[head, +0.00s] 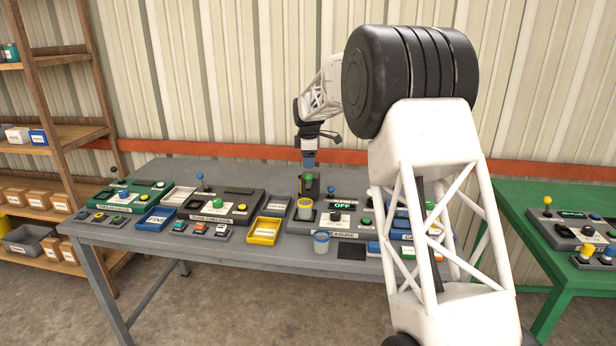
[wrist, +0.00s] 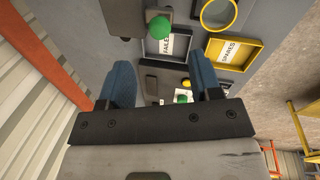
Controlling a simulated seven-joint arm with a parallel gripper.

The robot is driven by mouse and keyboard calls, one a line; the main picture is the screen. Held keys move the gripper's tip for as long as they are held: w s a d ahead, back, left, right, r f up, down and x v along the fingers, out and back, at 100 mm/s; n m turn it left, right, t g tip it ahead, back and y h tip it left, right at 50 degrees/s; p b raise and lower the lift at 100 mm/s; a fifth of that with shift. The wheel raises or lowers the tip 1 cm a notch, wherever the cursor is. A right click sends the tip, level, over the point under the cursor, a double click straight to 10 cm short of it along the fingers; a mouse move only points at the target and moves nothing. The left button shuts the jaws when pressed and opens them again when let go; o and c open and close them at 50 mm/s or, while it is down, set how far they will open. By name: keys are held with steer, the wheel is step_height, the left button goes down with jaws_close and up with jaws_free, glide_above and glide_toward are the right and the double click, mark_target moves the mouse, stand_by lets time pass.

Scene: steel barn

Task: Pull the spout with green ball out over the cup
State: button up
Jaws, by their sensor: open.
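The spout's green ball (head: 308,177) shows at the back left corner of the middle panel, by a dark and yellow block, in the head view. In the wrist view the green ball (wrist: 158,27) is near the top, beside a dark block (wrist: 123,20). A cup with a yellow rim (head: 305,209) stands in front of it; its round rim (wrist: 219,13) shows at the top of the wrist view. My gripper (head: 309,163) hangs just above the ball in the head view. Its two blue fingers (wrist: 162,84) are wide apart and empty, with the ball outside them.
A FAILED tray (wrist: 151,50) and a yellow SPARES tray (wrist: 210,53) lie beside the panel. A second cup (head: 321,243) stands at the panel's front. A display (head: 343,207) reads OFF.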

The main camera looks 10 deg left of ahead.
mark_target(308, 175)
stand_by(0.4)
steer(key=shift+w+a+f, duration=0.1)
steer(key=shift+w+f, duration=0.15)
steer(key=shift+f, duration=1.05)
steer(key=shift+w+a+f, duration=0.1)
steer(key=shift+w+f, duration=0.15)
steer(key=shift+f, duration=1)
steer(key=shift+w+f, duration=0.25)
steer(key=shift+f, duration=1.05)
jaws_close()
